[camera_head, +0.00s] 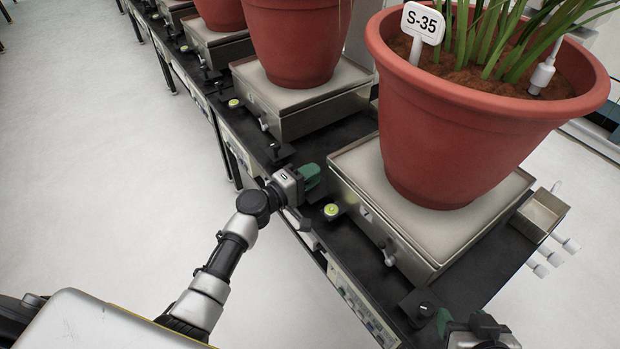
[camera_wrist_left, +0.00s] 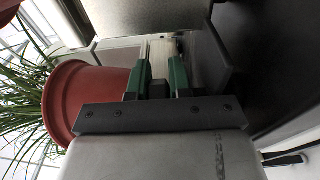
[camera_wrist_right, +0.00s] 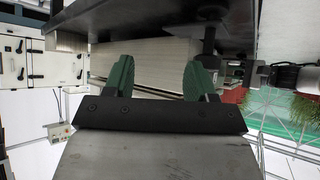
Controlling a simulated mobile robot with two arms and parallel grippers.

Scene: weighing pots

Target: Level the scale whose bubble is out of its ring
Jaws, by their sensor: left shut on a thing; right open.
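The near scale (camera_head: 350,165) is a steel platform box on a dark bench, bearing a red pot (camera_head: 440,130) with tag S-35 (camera_head: 423,22). A round yellow-green bubble level (camera_head: 332,211) sits beside it; the bubble's place in its ring is too small to tell. My left gripper (camera_head: 312,175) is shut at the scale's far left corner, on what seems to be a levelling foot hidden by the fingers. In the left wrist view, its green fingers (camera_wrist_left: 162,78) are close together. My right gripper (camera_wrist_right: 156,78) is open and empty, low beside the bench's near end.
Another black foot (camera_head: 421,303) stands at the scale's near corner. Farther scales with pots (camera_head: 300,100) line the bench, one with its own bubble level (camera_head: 234,103). A small metal box (camera_head: 541,215) sits at the right. Floor left of the bench is clear.

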